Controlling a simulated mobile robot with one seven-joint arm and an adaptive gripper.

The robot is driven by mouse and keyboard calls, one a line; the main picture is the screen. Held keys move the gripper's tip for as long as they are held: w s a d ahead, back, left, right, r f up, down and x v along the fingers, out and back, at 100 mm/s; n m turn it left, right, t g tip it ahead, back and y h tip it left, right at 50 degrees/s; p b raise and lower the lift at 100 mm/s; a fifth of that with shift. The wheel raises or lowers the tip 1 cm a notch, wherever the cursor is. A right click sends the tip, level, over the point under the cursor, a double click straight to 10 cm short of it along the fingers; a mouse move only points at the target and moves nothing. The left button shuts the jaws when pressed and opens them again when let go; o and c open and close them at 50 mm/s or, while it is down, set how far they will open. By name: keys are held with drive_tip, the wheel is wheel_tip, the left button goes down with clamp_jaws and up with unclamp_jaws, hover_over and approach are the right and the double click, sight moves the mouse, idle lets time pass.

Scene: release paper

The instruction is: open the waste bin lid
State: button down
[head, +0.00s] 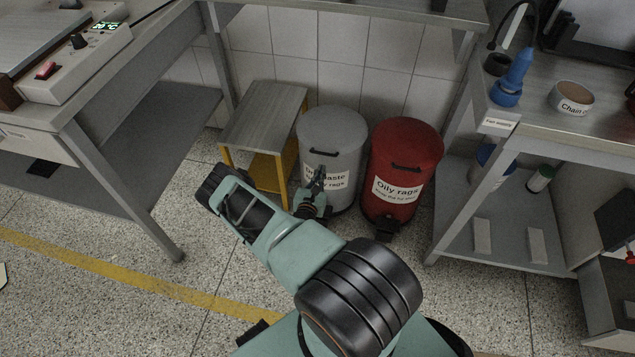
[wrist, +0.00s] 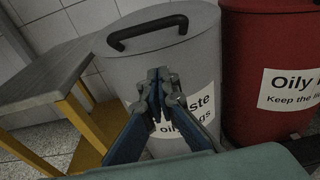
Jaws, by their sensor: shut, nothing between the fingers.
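The grey waste bin (head: 334,131) stands on the floor against the tiled wall, with a white label partly hidden by my gripper. My gripper (head: 319,174) is in front of the bin, a little below the handle in the head view. In the wrist view my gripper (wrist: 158,76) has its fingertips together and empty, over the label below the handle. I cannot tell whether the fingertips touch the bin.
A red bin (head: 404,165) labelled "Oily rags" stands close on the right. A low stool with a grey top (head: 265,112) and yellow legs stands on the left. A workbench (head: 180,75) and a shelf unit (head: 512,215) flank the bins.

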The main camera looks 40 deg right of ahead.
drive_tip(key=shift+x, duration=1.15)
drive_tip(key=shift+s+a+r, duration=0.1)
drive_tip(key=shift+s+r, duration=0.05)
drive_tip(key=shift+r, duration=1.85)
drive_tip(key=shift+r+p, duration=0.1)
drive_tip(key=shift+p, duration=0.2)
